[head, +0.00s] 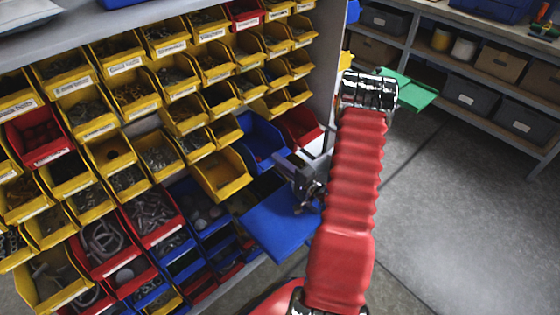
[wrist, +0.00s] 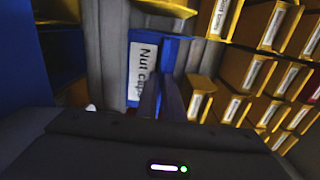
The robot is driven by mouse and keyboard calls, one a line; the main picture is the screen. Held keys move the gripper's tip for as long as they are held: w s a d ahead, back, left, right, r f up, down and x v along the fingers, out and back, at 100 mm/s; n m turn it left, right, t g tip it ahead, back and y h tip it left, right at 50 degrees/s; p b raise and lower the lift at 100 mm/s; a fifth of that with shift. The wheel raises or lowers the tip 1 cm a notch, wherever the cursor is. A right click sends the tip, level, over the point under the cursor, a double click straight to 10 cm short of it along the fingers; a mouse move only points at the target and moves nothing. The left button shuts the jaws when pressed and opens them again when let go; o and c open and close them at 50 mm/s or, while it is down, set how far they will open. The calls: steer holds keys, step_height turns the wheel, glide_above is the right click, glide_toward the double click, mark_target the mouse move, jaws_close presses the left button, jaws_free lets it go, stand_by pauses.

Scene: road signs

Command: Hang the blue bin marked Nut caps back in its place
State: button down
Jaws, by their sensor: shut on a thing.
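The blue bin marked Nut caps (wrist: 146,72) shows its white label in the wrist view, right in front of my fingers. In the head view I take the blue bin (head: 260,136) at the rack's right side to be the same one. My gripper (wrist: 162,98) is shut on its front edge; in the head view my gripper (head: 284,162) reaches in from the right. Bare grey rack (wrist: 110,50) shows beside the bin. I cannot tell whether the bin's back touches the rack.
Yellow bins (head: 165,158) fill much of the rack, with red and blue ones among them. A red bin (head: 300,128) is close to the right of the held bin. A flat blue surface (head: 282,220) is below my gripper. Open floor (head: 460,210) lies to the right.

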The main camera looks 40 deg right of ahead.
stand_by(0.4)
steer(key=c, duration=1.8)
jaws_free()
steer(key=shift+s, duration=0.15)
steer(key=shift+s+d, duration=0.15)
steer(key=shift+s, duration=6.6)
